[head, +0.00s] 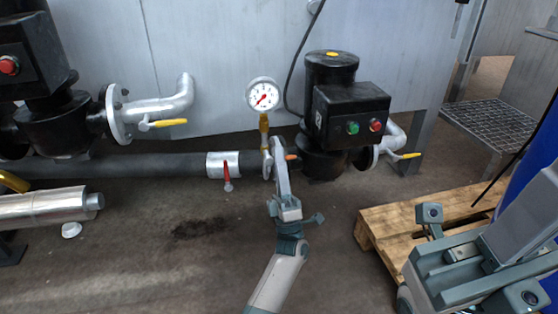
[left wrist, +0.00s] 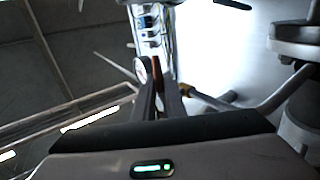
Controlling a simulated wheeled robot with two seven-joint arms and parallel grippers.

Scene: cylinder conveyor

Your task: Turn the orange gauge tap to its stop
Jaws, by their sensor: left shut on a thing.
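The orange gauge tap (head: 292,157) shows as a short orange end beside my left gripper (head: 279,158), on the pipe below the round gauge (head: 263,95). My left gripper is shut on the tap; its fingers hide most of the handle. In the left wrist view, an orange-brown strip (left wrist: 156,72) shows between the two fingers (left wrist: 160,95). The gauge has a white face and a red needle and stands on a brass stem (head: 264,123). My right arm's end is at the lower right, away from the tap; its jaw state is unclear.
A red-handled valve (head: 227,172) sits left of the tap on the dark pipe (head: 140,166). A black pump (head: 330,130) with a button box stands close on the right. Yellow-handled valves (head: 166,123) and a wooden pallet (head: 380,222) are farther off. Floor in front is clear.

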